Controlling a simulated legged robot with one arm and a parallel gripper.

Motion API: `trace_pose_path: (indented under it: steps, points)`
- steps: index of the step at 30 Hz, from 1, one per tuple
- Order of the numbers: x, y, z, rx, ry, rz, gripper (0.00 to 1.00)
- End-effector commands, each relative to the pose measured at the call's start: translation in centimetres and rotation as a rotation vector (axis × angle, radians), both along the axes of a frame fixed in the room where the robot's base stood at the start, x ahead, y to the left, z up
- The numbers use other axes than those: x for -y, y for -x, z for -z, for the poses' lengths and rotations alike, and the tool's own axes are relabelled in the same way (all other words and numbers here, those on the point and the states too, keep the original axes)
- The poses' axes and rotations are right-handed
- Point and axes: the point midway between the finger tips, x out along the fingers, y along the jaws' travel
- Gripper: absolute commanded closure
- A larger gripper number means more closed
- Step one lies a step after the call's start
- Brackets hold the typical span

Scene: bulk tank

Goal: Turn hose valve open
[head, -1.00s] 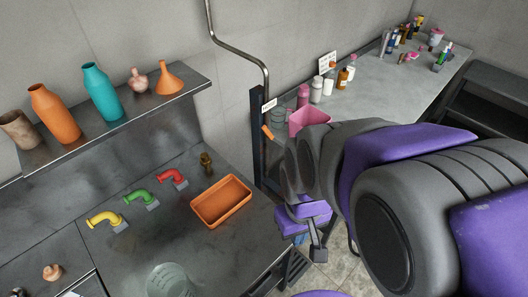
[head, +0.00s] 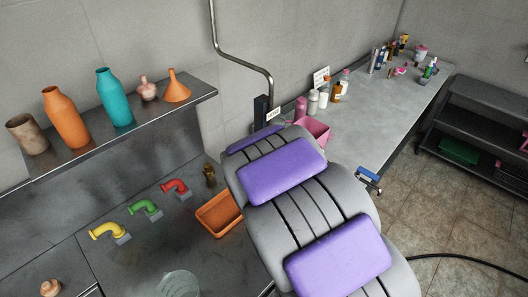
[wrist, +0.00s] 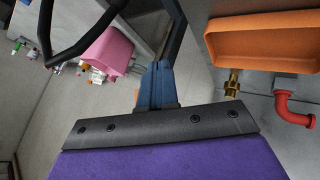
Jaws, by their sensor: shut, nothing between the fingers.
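In the head view, a dark upright post (head: 262,107) with a small white tag (head: 273,113) stands by the wall between the two work surfaces. The orange lever on it is hidden behind my arm, so how it is turned cannot be told. No contact with the lever can be seen.
An orange tray (head: 216,215) and yellow, green and red pipe bends (head: 174,187) sit on the left bench. A pink bin (head: 314,130) and bottles stand at the right counter (head: 365,128). A black hose (head: 470,259) crosses the tiled floor at right.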

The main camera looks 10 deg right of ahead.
Motion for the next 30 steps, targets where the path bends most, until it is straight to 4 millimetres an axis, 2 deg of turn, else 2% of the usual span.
trace_pose_path:
  steps: [1,6,10,13,17,24,30]
  points:
    - [0.5,-1.0,1.2,0.03,0.056,-0.017,1.0]
    - [2.6,-4.4,2.8,0.169,0.279,-0.08,1.0]
    - [3.2,-6.2,3.4,0.271,0.479,-0.141,1.0]
    - [2.9,-7.2,3.6,0.348,0.646,-0.197,1.0]
    - [2.1,-7.7,3.6,0.443,0.867,-0.275,1.0]
    - [-1.1,-7.1,3.0,0.628,1.249,-0.425,1.0]
    - [-3.0,-6.0,2.7,0.721,1.42,-0.493,1.0]
